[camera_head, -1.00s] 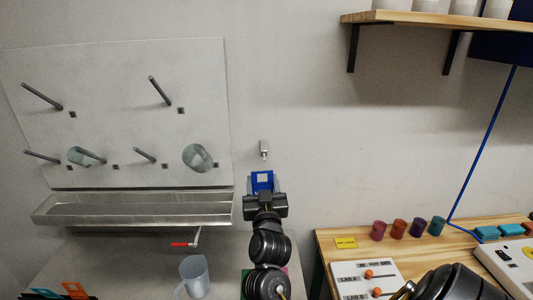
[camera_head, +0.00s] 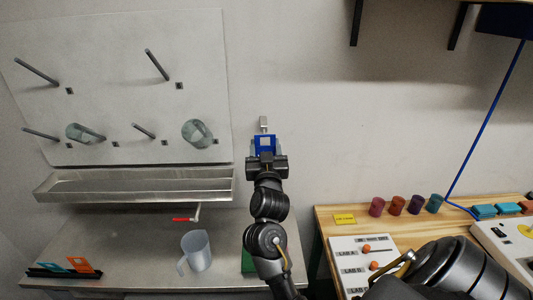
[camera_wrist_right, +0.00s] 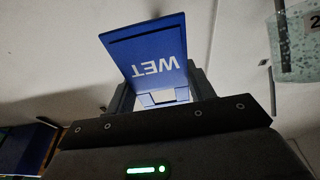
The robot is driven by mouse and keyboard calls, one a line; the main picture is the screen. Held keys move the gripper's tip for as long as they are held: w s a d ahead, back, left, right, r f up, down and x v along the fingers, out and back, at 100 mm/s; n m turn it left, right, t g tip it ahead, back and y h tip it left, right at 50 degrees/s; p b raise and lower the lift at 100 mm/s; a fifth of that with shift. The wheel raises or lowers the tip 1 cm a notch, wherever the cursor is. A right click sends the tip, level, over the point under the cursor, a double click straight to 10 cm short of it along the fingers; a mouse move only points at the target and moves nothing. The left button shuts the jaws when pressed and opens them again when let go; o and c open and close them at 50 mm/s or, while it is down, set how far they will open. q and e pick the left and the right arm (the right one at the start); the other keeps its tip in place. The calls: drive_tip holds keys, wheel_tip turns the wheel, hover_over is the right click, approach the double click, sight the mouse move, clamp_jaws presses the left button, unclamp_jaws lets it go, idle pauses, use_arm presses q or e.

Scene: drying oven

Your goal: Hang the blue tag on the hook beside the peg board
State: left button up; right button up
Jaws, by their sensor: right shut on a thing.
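The blue tag (camera_head: 265,142) is held up in front of the wall at the right of the peg board (camera_head: 120,90). My right gripper (camera_head: 266,158) is shut on its lower part. In the right wrist view the tag (camera_wrist_right: 148,50) shows upside-down "WET" lettering and a dark slot near its far edge, between the fingers (camera_wrist_right: 165,95). The small pale hook (camera_head: 263,124) on the wall shows just above the tag in the head view. I cannot tell whether they touch; the hook is not clear in the wrist view. My left gripper is out of view.
Glass vessels (camera_head: 197,133) hang on pegs above a metal trough (camera_head: 135,184). Below stand a clear jug (camera_head: 196,251) and a rack of coloured tags (camera_head: 78,265). A wooden bench (camera_head: 330,215) with small coloured pots (camera_head: 397,205) is at the right. The wall right of the hook is clear.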

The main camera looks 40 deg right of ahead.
drive_tip(key=w+d+f+b, duration=0.1)
drive_tip(key=w+d+b, duration=0.2)
drive_tip(key=w+d, duration=0.1)
drive_tip(key=shift+w+f, duration=0.15)
drive_tip(key=shift+w, duration=0.4)
idle(0.8)
drive_tip(key=o, duration=1)
drive_tip(key=b+v, duration=0.3)
drive_tip(key=v, duration=0.7)
drive_tip(key=shift+s+a+f, duration=0.1)
drive_tip(key=shift+s+a, duration=0.1)
drive_tip(key=shift+s, duration=0.15)
